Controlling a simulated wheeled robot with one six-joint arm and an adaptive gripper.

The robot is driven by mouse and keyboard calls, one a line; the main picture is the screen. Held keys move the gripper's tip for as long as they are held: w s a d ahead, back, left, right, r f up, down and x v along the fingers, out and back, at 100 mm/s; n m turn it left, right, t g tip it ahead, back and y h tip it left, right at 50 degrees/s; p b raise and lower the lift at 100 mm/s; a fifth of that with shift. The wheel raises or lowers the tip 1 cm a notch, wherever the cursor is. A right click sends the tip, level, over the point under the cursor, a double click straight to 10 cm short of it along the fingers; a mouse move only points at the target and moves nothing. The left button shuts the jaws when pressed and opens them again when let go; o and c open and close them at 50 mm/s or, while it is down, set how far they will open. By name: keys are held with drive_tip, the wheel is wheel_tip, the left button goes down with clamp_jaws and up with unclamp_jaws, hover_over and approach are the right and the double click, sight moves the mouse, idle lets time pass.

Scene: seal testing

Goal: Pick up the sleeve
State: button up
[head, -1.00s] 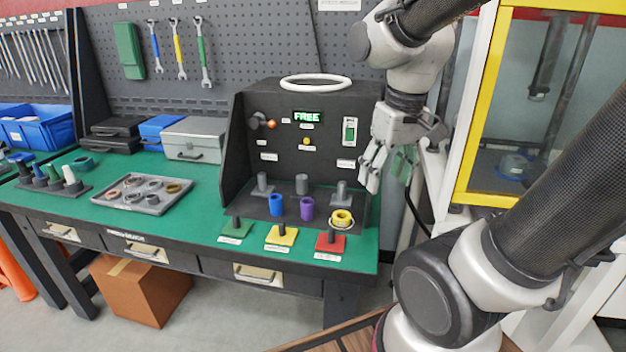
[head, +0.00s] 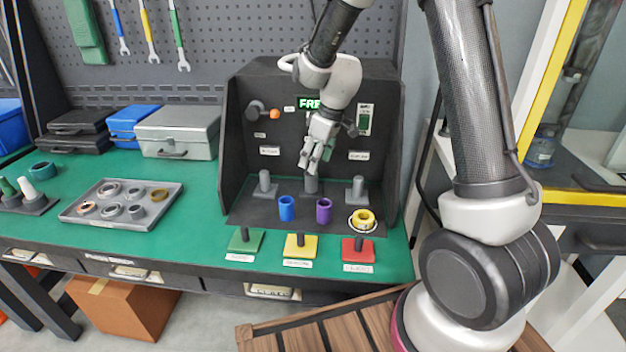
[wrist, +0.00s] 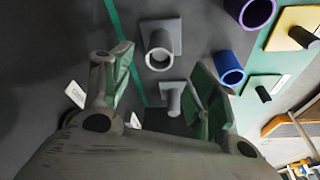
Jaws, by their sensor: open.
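A grey hollow sleeve (head: 312,185) stands upright at the middle post position inside the dark test stand. It also shows in the wrist view (wrist: 160,51), with its round open end facing the camera. My gripper (head: 315,162) is open and empty, pointing down just above this sleeve and apart from it. In the wrist view my gripper's green-padded fingers (wrist: 162,68) are spread wide, with the sleeve seen between and beyond them. The sleeve's lower part is partly hard to make out.
Grey posts stand left (head: 265,183) and right (head: 357,188). In front are a blue hollow cylinder (head: 287,208), a purple one (head: 324,210) and a yellow ring (head: 362,219). Green (head: 245,242), yellow (head: 300,247) and red (head: 358,250) peg bases line the front. A parts tray (head: 150,222) lies left.

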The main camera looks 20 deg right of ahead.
sight(311, 177)
drive_tip(key=x, duration=0.7)
drive_tip(key=shift+d+f, duration=0.1)
drive_tip(key=shift+f, duration=0.35)
clamp_jaws()
